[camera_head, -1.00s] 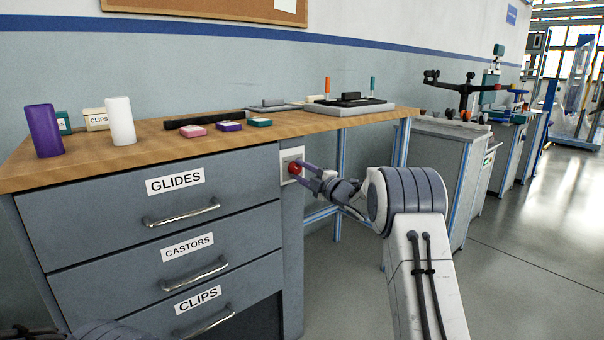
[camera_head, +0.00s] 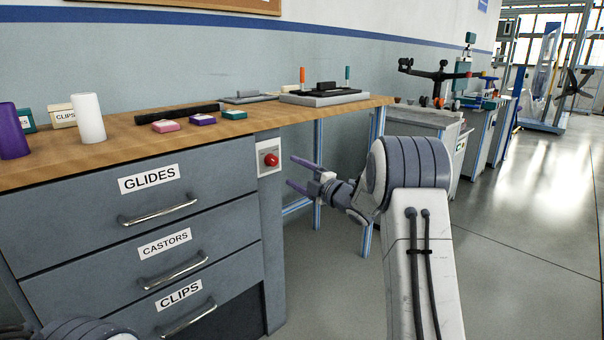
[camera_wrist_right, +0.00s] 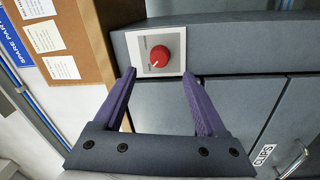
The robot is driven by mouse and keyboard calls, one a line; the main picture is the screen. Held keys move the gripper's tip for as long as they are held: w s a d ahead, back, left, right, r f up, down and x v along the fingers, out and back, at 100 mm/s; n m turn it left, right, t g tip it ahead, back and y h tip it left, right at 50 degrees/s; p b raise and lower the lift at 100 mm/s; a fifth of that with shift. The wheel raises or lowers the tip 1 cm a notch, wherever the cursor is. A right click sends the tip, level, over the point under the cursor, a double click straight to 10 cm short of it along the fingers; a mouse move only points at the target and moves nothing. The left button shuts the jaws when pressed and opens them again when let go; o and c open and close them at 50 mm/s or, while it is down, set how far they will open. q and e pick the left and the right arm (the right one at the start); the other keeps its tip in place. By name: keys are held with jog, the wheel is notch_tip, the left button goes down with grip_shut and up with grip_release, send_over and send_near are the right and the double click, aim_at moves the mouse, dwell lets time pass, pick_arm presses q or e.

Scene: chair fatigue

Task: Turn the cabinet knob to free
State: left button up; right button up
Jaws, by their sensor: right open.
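The red cabinet knob (camera_head: 271,160) sits on a pale square plate (camera_head: 265,170) on the grey post right of the drawers. In the right wrist view the knob (camera_wrist_right: 160,62) has a white mark toward its lower left; the plate's lettering is too small to read. My right gripper (camera_head: 291,170) is open and empty, a short way right of the knob and apart from it. In the right wrist view its purple fingers (camera_wrist_right: 159,73) are spread, with the knob showing between and beyond the tips. My left gripper is not in view; only part of my left arm shows at lower left.
The grey cabinet has drawers labelled GLIDES (camera_head: 149,179), CASTORS and CLIPS, with bar handles. The wooden bench top (camera_head: 120,150) above holds cylinders, small boxes and a fixture (camera_head: 325,97). Blue table legs (camera_head: 318,150) stand behind my right gripper. Open floor lies at right.

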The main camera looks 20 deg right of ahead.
jog(key=v, duration=0.2)
jog(key=shift+s+d, duration=0.1)
jog(key=shift+s, duration=0.2)
jog(key=a+m+g+h, duration=0.2)
jog(key=a+m, duration=0.1)
jog(key=a, duration=0.5)
jog(key=s+a+f+m+g+h, duration=0.1)
jog(key=s+a+f+m+g, duration=0.15)
jog(key=s+a, duration=0.3)
jog(key=s+a+f+m+g+h, duration=0.1)
jog(key=s+a+f+m+g, duration=0.2)
jog(key=a, duration=0.4)
jog(key=s+a+f+m+g+p, duration=0.15)
jog(key=s+g, duration=0.25)
jog(key=s, duration=0.8)
jog(key=s+a+f+m+g+h, duration=0.1)
jog(key=s+a+f+g, duration=0.2)
jog(key=s, duration=1)
jog(key=s+a+f+m+g, duration=0.2)
jog(key=s+g, duration=0.2)
jog(key=s, duration=0.8)
notch_tip(320, 180, up, 38)
jog(key=p, duration=3.7)
jog(key=shift+w+t+p, duration=0.2)
jog(key=shift+t+p, duration=0.15)
jog(key=shift+p, duration=0.05)
